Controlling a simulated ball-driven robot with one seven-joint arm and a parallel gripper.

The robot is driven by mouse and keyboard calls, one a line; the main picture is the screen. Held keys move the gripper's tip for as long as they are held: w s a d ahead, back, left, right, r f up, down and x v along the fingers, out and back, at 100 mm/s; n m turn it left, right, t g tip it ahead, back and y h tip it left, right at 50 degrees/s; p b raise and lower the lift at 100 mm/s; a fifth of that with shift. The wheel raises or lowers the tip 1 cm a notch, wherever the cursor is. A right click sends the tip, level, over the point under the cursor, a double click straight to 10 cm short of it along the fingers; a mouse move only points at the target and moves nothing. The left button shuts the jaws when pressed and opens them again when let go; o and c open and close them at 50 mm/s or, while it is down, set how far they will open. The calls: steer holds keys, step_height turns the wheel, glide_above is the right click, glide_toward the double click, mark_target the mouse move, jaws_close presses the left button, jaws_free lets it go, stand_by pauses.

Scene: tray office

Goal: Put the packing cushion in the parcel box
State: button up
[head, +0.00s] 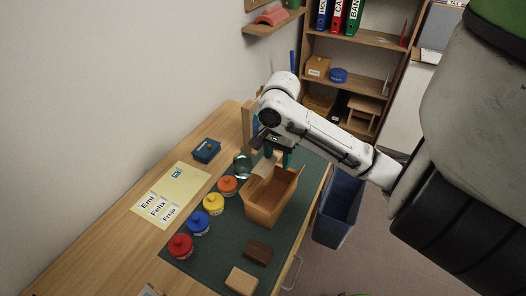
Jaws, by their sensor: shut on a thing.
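The parcel box (262,214) is an open brown box standing on the dark green mat of the desk. My gripper (275,157) is over the box's far end, pointing down. It is shut on a pale tan piece that looks like the packing cushion (263,168). The cushion is tilted and sits at the far left rim of the box. I cannot tell whether it touches the rim. The fingers are partly hidden by the wrist and the cushion.
Jars with orange (227,184), yellow (213,202), blue (198,220) and red (180,245) lids line the mat's left side. A glass bowl (242,166) is beside the box. Dark (258,252) and light (241,281) blocks lie in front. A blue bin (338,210) stands right of the desk.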

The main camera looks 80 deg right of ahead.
steer(key=shift+f+b, duration=4.15)
steer(key=shift+f, duration=0.45)
steer(key=o, duration=1.1)
steer(key=c, duration=0.4)
steer(key=shift+o, duration=0.2)
step_height(320, 180, up, 10)
steer(key=p, duration=1.2)
steer(key=shift+r, duration=0.1)
